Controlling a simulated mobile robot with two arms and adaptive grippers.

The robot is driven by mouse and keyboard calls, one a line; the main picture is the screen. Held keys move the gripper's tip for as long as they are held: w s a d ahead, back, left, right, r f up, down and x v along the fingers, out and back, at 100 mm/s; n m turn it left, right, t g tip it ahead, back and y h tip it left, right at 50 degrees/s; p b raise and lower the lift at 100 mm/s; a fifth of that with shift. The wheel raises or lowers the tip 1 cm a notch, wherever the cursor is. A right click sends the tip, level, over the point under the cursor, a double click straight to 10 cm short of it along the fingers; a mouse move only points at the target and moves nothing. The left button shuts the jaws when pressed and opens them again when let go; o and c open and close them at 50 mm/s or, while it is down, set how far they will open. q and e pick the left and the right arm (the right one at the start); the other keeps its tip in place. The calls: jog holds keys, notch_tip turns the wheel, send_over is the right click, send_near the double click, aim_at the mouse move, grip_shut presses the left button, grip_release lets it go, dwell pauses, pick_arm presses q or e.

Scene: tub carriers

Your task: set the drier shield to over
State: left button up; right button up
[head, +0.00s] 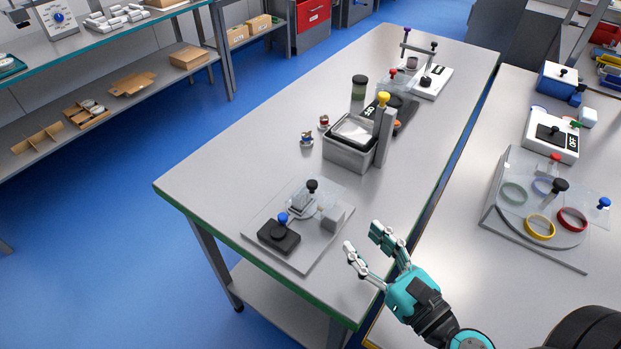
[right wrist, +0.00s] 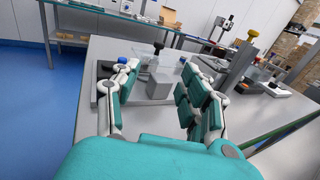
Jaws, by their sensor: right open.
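No part is labelled as the drier. A low device on a grey base plate (head: 268,248) stands at the near end of the middle table, with a clear panel (head: 325,190), a black knob (head: 312,186) and a black block (head: 278,237) with a blue knob (head: 283,218). I cannot tell the panel's setting. A grey cube (head: 332,217) sits on the plate; it also shows in the right wrist view (right wrist: 159,88). My right gripper (head: 366,242) is open and empty, right of this device and apart from it. My left gripper is out of view.
Behind the device stand a grey tub (head: 348,156) and a post with a yellow knob (head: 383,98). The right table holds a clear-covered device with coloured rings (head: 540,228) and a white box marked OFF (head: 551,137). The table's near left part is clear.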

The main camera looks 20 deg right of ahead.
jog(key=p, duration=0.5)
send_near(315, 187)
jog(key=r, duration=0.1)
jog(key=p+x, duration=0.1)
jog(key=x, duration=0.2)
jog(key=p+x, duration=0.1)
jog(key=x, duration=0.3)
jog(key=f+p+x, duration=0.1)
jog(key=p+x, duration=0.1)
jog(key=x, duration=0.2)
jog(key=shift+w, duration=0.1)
grip_shut()
